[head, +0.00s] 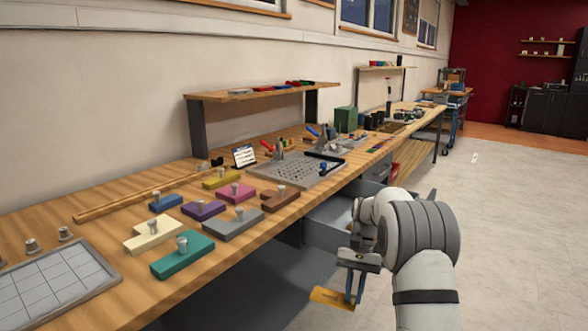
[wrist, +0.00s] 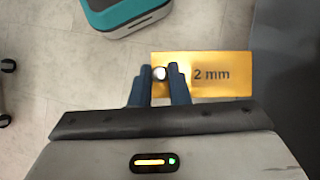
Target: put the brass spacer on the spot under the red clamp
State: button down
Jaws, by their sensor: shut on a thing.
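The brass spacer (head: 330,299) is a flat gold plate. My gripper (head: 354,290) is shut on it and holds it in front of the bench, beside the open drawer, below the tabletop. In the wrist view the spacer (wrist: 222,73) reads "2 mm", and a pale round knob shows between my gripper's fingers (wrist: 160,76). A red-handled clamp (head: 267,145) seems to stand at the left rear of the grey perforated plate (head: 292,171) on the bench. The spot under it is too small to make out.
Several coloured blocks with knobs, such as a teal one (head: 183,258), lie on the near bench (head: 120,215). A blue-handled clamp (head: 313,131) stands behind the plate. An open drawer (head: 328,222) juts out below.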

jog(key=shift+w+a+n+p, duration=0.25)
jog(key=shift+a+n+p, duration=0.1)
jog(key=shift+a+n, duration=0.1)
notch_tip(320, 180, up, 25)
jog(key=p, duration=2.5)
jog(key=w+a+r+m+t+y, duration=0.2)
jog(key=a+m+t, duration=0.1)
jog(key=a+m, duration=0.4)
jog(key=w+a+r+m+t+y, duration=0.1)
jog(key=a+m+t, duration=0.3)
jog(key=a+m, duration=0.4)
jog(key=shift+w+a+r+m+y, duration=0.2)
jog(key=shift+w+r+m+y, duration=0.35)
jog(key=shift+m, duration=0.5)
